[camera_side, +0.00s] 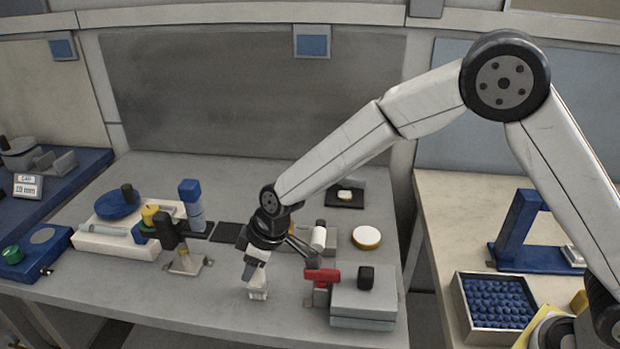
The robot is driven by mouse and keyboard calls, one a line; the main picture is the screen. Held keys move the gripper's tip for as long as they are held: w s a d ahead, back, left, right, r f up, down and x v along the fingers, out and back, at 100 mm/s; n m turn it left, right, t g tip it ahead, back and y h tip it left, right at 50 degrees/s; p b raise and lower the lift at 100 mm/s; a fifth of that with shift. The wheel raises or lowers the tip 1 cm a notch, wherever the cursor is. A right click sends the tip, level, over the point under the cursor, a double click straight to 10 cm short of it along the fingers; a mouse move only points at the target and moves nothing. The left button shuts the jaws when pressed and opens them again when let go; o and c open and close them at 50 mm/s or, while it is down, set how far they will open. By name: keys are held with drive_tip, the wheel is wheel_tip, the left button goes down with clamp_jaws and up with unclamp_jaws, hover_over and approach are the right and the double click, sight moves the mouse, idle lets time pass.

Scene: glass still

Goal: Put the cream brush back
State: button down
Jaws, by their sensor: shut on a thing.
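My gripper (257,284) points down over the front middle of the grey bench (190,305). It is shut on a small pale thing (258,294), which shows below the fingertips at or just above the bench top. This is probably the cream brush, but it is too small and too covered by the fingers to be sure. I cannot tell whether it touches the bench.
A red-handled clamp (322,275) and a grey box with a black knob (364,305) stand close right. A cream disc (366,237) and a black pad (357,204) lie behind. A white tray (115,244) is left. The front left bench is clear.

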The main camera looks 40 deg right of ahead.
drive_tip(key=shift+f, duration=0.25)
drive_tip(key=shift+c, duration=1)
unclamp_jaws()
drive_tip(key=v, duration=0.7)
drive_tip(key=shift+r, duration=0.35)
drive_tip(key=shift+s+d+r, duration=0.15)
drive_tip(key=shift+d, duration=0.05)
drive_tip(key=shift+v, duration=2.15)
